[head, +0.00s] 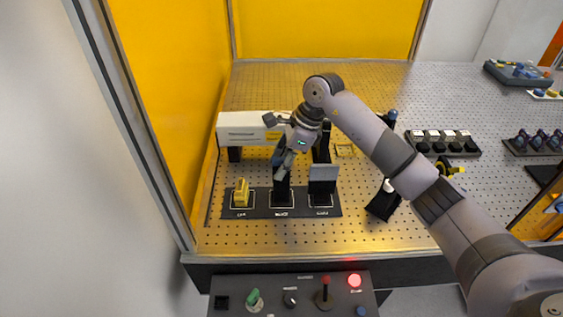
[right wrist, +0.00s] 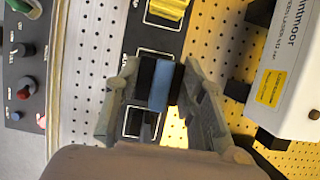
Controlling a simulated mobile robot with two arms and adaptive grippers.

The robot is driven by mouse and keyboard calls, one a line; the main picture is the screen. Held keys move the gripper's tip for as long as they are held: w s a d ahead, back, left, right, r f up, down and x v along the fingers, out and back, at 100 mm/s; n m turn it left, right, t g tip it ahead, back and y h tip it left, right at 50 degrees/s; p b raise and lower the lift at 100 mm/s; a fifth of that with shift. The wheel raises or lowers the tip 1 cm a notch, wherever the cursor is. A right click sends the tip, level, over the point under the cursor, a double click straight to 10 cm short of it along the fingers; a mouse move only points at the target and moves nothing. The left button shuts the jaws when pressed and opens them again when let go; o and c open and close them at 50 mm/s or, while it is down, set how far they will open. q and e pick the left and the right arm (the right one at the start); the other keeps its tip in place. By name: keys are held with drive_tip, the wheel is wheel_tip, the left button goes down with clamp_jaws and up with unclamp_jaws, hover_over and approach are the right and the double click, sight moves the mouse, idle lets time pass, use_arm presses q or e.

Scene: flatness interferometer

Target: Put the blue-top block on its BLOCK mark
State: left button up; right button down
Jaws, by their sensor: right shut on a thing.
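My right gripper (head: 284,166) is shut on the blue-top block (right wrist: 160,84), which has black sides and a blue strip on top. In the right wrist view the block sits between the two grey fingers. The black plate (head: 262,212) has three outlined marks in a row. The block is over the middle one, the BLOCK mark (head: 282,205), whose outline shows partly around it. I cannot tell whether the block touches the plate. My left gripper is not in view.
A yellow piece (head: 241,193) stands on the plate's left mark. A dark upright piece with a grey face (head: 323,178) stands at the right mark. A white instrument box (head: 245,127) is just behind. A control panel (head: 290,295) is in front; perforated tabletop lies around.

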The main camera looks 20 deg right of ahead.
drive_tip(key=shift+f+b, duration=0.35)
drive_tip(key=shift+b, duration=0.1)
idle(0.4)
drive_tip(key=c, duration=1)
unclamp_jaws()
drive_tip(key=shift+o, duration=0.2)
drive_tip(key=shift+r, duration=0.1)
drive_tip(key=shift+r+p, duration=1.65)
drive_tip(key=shift+r, duration=1.8)
drive_tip(key=shift+s+f, duration=0.15)
